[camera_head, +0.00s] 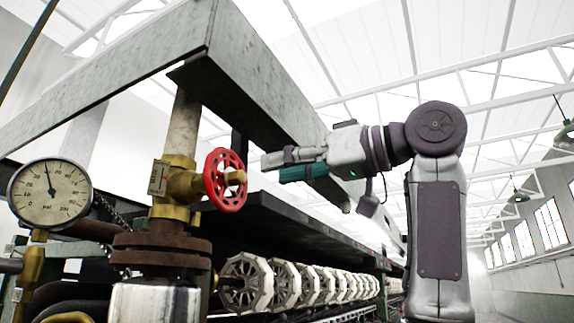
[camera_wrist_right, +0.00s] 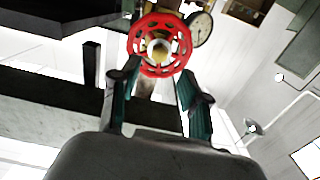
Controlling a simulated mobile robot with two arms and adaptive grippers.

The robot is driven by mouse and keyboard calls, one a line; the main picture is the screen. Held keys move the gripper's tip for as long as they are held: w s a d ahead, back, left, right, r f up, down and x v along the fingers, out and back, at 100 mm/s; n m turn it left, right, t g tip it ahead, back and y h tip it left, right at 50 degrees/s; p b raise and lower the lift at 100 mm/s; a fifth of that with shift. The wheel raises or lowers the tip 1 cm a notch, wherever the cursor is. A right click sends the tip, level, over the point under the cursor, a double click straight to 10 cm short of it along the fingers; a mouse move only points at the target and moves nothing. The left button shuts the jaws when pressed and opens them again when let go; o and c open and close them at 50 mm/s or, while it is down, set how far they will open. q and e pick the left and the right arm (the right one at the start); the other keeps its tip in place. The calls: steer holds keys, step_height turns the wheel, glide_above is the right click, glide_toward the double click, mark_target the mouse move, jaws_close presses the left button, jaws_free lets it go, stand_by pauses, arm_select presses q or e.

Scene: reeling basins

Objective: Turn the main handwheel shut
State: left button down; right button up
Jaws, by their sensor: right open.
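The red handwheel (camera_head: 225,180) sits on a brass valve (camera_head: 182,184) on a vertical pipe in the head view. In the right wrist view the wheel (camera_wrist_right: 157,46) faces me beyond the fingertips. The gripper (camera_wrist_right: 158,82) is open there, its two green-padded fingers spread and nothing between them. The wheel looks whole and unobstructed. My left gripper is not in view.
A round pressure gauge (camera_head: 50,193) stands left of the valve; it also shows behind the wheel in the wrist view (camera_wrist_right: 200,29). A grey beam (camera_head: 262,75) runs above the gripper. A row of pale reels (camera_head: 287,285) lies below a dark shelf.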

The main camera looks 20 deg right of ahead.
mark_target(244, 177)
steer(key=p+x, duration=0.1)
steer(key=x, duration=0.6)
steer(key=shift+p, duration=0.35)
steer(key=shift+c, duration=0.4)
